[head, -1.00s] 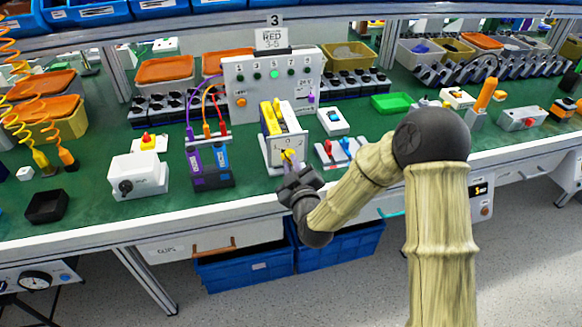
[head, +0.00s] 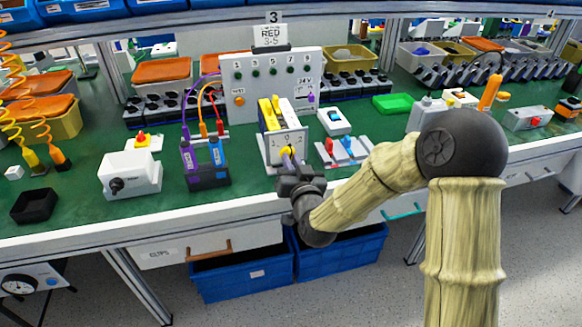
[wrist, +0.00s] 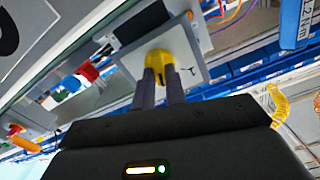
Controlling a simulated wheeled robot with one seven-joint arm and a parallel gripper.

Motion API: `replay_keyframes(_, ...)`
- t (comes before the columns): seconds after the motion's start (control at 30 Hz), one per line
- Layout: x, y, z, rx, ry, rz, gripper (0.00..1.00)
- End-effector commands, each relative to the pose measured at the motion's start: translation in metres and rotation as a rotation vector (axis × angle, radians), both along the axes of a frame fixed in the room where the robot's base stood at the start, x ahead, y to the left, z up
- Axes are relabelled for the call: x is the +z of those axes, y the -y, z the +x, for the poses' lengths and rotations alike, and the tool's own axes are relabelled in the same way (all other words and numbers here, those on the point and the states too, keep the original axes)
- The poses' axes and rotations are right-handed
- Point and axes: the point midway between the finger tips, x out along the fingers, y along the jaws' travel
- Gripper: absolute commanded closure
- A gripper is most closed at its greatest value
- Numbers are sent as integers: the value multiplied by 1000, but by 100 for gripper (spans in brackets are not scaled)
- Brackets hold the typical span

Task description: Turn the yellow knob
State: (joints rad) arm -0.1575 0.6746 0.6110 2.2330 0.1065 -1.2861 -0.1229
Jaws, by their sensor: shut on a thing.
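The yellow knob (head: 287,150) is on the pale front plate (head: 273,153) of a switch box with yellow parts on top. The plate carries small marks above the knob. My gripper (head: 290,161) reaches it from the front and partly hides it in the head view. In the wrist view, the two grey fingers of my gripper (wrist: 160,79) are closed on the yellow knob (wrist: 159,60), one finger on each side. A dark mark shows on the plate beside the knob. The exact angle of the knob is hard to read.
A purple-and-blue terminal block (head: 206,165) with cables and a white box with a black knob (head: 131,174) stand to the left. A white base with red and blue switches (head: 347,150) is close on the right. A lamp panel (head: 271,83) stands behind.

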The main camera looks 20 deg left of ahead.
Motion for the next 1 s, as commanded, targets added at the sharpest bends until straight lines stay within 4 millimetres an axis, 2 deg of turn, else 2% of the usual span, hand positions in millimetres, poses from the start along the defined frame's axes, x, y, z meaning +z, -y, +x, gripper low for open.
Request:
replay_keyframes(0.03,-9,2,-1,-1,-39,30,100)
replay_keyframes(0.5,-8,1,-1,0,-237,354,100)
replay_keyframes(1.0,-7,0,-2,3,-291,442,100)
